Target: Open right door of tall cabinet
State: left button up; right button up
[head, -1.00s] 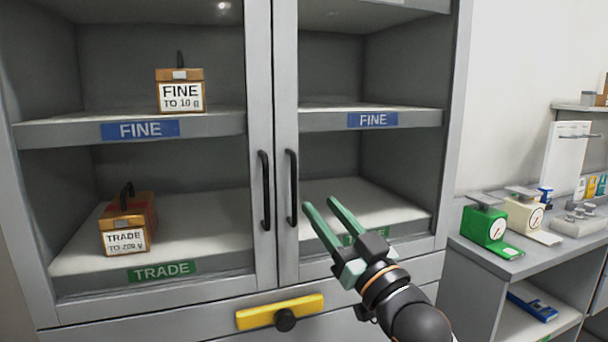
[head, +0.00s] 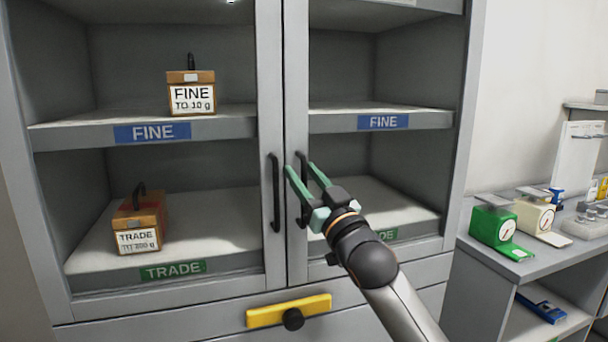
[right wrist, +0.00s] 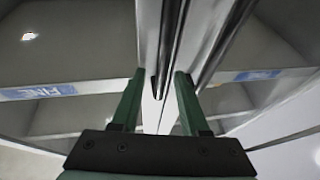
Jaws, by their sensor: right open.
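The tall grey cabinet has two glass doors, both closed. The right door (head: 296,90) has a black vertical handle (head: 302,218) at its left edge, partly hidden behind my gripper. The left door's black handle (head: 276,195) stands just left of it. My right gripper (head: 303,168) is open, its green fingers at the upper part of the right handle. In the right wrist view the open fingers (right wrist: 157,85) point at the door frames, and a dark handle end (right wrist: 154,88) shows between them. I cannot tell whether they touch it. My left gripper is out of view.
A yellow bar with a black knob (head: 290,312) is on the drawer front below the doors. Wooden boxes (head: 191,92) stand on the shelves behind the left door. A side table (head: 500,262) at the right holds a green scale (head: 496,228) and a cream scale.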

grip_shut()
dwell(0.3)
dwell(1.1)
